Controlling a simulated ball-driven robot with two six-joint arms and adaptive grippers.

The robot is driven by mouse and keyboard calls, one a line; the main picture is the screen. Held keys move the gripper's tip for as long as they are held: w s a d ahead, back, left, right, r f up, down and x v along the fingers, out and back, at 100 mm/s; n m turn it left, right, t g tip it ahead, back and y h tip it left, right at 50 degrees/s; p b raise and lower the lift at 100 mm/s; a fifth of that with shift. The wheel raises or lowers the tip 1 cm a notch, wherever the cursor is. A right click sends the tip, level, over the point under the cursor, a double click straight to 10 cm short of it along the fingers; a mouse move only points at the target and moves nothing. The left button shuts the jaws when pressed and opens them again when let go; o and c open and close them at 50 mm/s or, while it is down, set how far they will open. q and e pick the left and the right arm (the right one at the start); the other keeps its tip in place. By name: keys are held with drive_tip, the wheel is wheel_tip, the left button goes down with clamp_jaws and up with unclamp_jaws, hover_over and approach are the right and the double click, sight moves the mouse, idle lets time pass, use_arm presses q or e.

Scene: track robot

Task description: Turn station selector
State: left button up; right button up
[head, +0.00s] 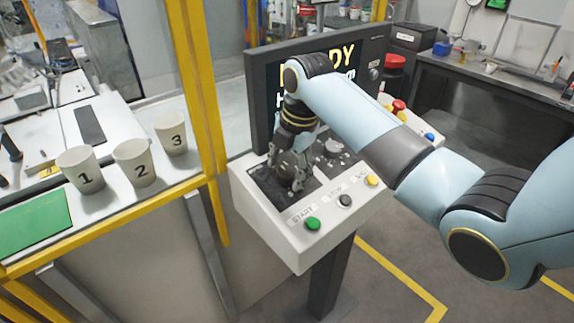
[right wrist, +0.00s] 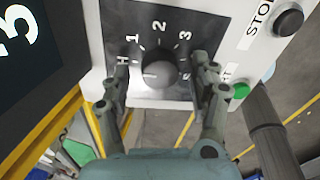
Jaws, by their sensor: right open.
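The station selector is a round dark knob (right wrist: 158,72) on a dark dial plate (right wrist: 150,22); marks 1, 2 and 3 and letters at either end run around it. A short pale line shows on the knob, toward its left side; its exact setting is hard to tell. My right gripper (head: 291,184) is over the left dial of the white console (head: 300,246) in the head view. In the right wrist view its open fingers stand either side of the knob, with gaps; contact is not visible. In the head view the gripper hides most of that knob. My left gripper is not in view.
A green START button (head: 312,224), a black STOP button (head: 344,201) and a yellow button (head: 371,180) line the console front. A second knob (head: 332,148) sits right of the gripper. A screen (head: 262,110) stands behind. Numbered cups (head: 133,163) stand left, beyond a yellow frame post (head: 205,90).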

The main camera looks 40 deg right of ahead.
drive_tip(key=shift+f, duration=0.2)
drive_tip(key=shift+c, duration=0.3)
drive_tip(key=c, duration=1.1)
